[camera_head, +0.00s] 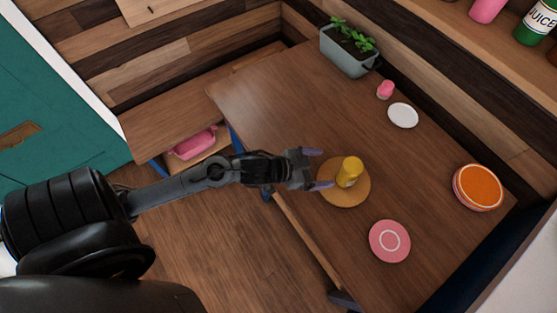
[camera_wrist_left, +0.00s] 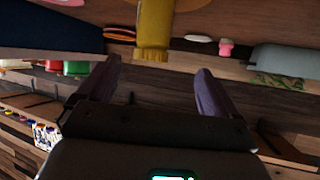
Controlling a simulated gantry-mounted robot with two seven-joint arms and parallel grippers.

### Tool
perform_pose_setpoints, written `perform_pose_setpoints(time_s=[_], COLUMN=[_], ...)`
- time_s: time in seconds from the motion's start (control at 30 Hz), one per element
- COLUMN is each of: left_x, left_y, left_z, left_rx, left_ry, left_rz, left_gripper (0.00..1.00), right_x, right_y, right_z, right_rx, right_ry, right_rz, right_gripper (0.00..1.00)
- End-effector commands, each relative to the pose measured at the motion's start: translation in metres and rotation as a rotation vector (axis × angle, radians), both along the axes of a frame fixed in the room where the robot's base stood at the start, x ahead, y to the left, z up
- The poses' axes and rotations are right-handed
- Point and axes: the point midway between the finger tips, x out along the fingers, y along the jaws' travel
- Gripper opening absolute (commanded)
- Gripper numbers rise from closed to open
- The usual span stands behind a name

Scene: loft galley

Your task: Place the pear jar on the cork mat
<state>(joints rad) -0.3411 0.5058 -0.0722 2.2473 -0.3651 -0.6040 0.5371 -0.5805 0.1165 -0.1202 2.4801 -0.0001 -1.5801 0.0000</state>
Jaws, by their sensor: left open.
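The yellow jar (camera_head: 349,171), which I take for the pear jar, stands upright on the round cork mat (camera_head: 343,198), near its middle. No label can be read. My left gripper (camera_head: 318,168) is open and empty, just left of the jar, with its purple fingertips pointing at it and apart from it. In the left wrist view the picture is upside down; the jar (camera_wrist_left: 154,28) shows ahead, between the directions of the open left fingers (camera_wrist_left: 158,68). My right gripper is not in view.
A pink plate (camera_head: 390,241), an orange-topped bowl (camera_head: 478,187), a white saucer (camera_head: 403,115), a small pink item (camera_head: 386,90) and a grey planter (camera_head: 347,53) stand on the wooden table (camera_head: 270,95). The table's left middle is clear. A shelf with bottles runs upper right.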

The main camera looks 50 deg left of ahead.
Motion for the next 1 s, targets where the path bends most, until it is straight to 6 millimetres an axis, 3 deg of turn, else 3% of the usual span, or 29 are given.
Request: perform_pose_setpoints(time_s=[0.17,0.3,0.53,0.7,1.0], left_x=[-0.038,-0.086,-0.152,-0.169,-0.169], left_y=[0.010,0.017,0.015,0.013,0.013], left_z=[-0.027,-0.048,-0.062,-0.063,-0.063], left_rx=[0.109,0.183,0.221,0.225,0.226], left_ry=[0.190,0.410,0.700,0.769,0.769], left_rz=[0.157,0.238,0.256,0.247,0.247], left_gripper=[0.93,0.93,0.93,0.93,0.93], right_x=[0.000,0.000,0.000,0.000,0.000], right_y=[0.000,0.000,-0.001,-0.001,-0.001], right_z=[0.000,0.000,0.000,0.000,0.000], right_rx=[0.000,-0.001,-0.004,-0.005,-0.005], right_ry=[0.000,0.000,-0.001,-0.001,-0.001], right_rz=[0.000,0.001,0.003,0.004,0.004], right_gripper=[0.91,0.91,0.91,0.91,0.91])
